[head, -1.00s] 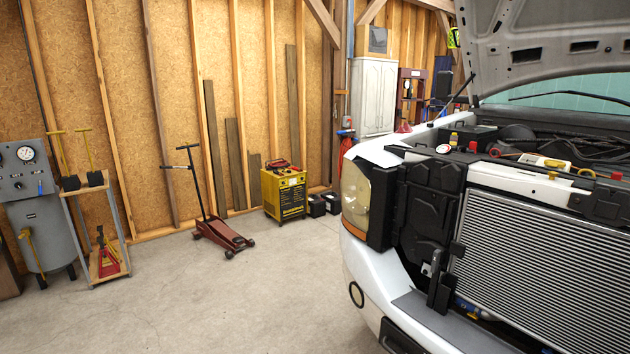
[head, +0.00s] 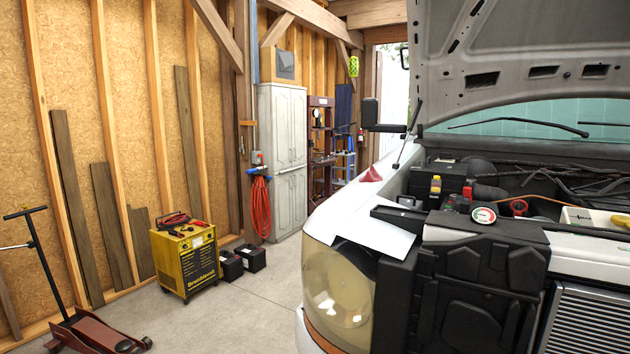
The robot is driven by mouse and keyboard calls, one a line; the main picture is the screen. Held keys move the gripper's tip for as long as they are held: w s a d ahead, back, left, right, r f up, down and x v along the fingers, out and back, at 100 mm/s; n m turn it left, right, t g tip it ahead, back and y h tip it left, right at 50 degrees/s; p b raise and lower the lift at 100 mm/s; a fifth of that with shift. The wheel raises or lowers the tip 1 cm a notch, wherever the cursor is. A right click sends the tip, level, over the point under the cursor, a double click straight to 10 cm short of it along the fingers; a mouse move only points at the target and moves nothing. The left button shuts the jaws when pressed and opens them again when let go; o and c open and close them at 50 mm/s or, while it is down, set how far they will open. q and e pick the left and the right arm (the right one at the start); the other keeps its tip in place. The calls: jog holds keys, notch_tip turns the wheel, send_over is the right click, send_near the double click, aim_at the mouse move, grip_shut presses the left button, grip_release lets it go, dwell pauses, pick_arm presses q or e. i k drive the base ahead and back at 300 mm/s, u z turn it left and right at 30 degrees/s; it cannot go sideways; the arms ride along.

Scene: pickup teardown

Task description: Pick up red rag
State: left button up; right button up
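A small red rag (head: 371,174) is draped in a peaked heap on the white fender of the pickup, near the edge of the engine bay. It is some distance ahead of me, right of the picture's middle. Neither of my grippers shows in the head view.
The pickup's headlight (head: 338,290) and front corner stand close at the centre right, under a raised hood (head: 530,60). A yellow welder (head: 184,262), black boxes (head: 250,258) and a red floor jack (head: 95,332) stand at the left. Concrete floor (head: 235,315) between them is clear.

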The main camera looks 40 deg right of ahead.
aim_at(372, 176)
jog(key=i, duration=2.85)
jog(key=z, duration=3.95)
jog(key=i, duration=1)
